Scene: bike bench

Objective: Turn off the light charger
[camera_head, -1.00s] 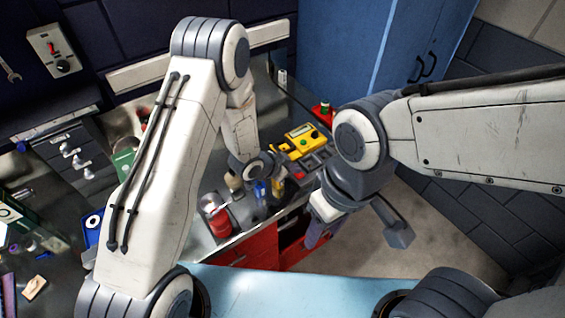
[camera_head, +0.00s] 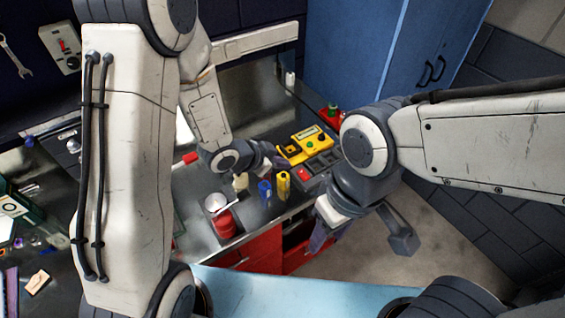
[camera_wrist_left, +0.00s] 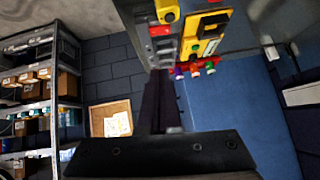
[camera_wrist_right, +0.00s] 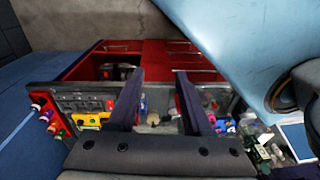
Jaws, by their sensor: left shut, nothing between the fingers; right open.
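A grey unit with dark slots and a red switch, which looks like the light charger (camera_head: 322,163), lies on the bench in the head view. Its red switch (camera_head: 303,174) is at the near left end. It also shows in the left wrist view (camera_wrist_left: 163,48), beyond the fingers, and small in the right wrist view (camera_wrist_right: 82,104). My left gripper (camera_head: 283,163) is shut and empty, just left of the charger; I cannot tell whether it touches. My right gripper (camera_wrist_right: 158,85) is open and empty, in front of the bench edge; its fingers are partly hidden in the head view.
A yellow device (camera_head: 311,138) with a screen sits behind the charger. Red drawers (camera_head: 258,248) are below. A blue cabinet (camera_head: 350,50) rises behind; floor lies to the right.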

